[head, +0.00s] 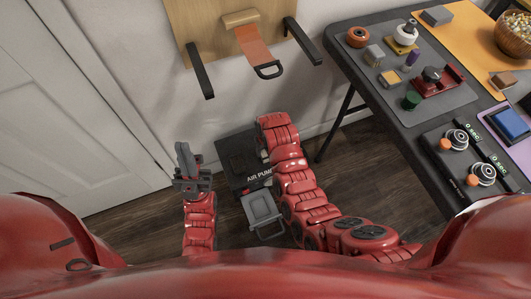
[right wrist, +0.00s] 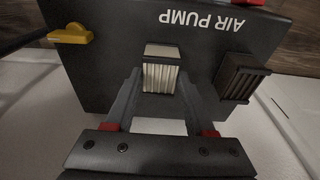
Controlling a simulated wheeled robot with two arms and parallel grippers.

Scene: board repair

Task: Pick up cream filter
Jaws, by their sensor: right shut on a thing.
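The cream filter (right wrist: 161,74) is a small pleated block with a pale top, in the middle of the right wrist view. It is at the dark air pump box (right wrist: 115,25); I cannot tell whether it is seated or slightly lifted. My right gripper (right wrist: 160,88) is shut on it, one finger on each side. In the head view the air pump (head: 232,150) is on the floor, and my right arm hides the gripper and most of the filter. My left gripper (head: 187,160) is raised left of the pump, with no object visible in it; its opening is unclear.
A dark pleated filter (right wrist: 243,78) and a yellow lever (right wrist: 71,34) are on the pump. A grey panel with a handle (head: 262,209) is in front of it. A dark table (head: 345,62) with parts stands at the right. A wooden wall board (head: 200,15) with black arms is above.

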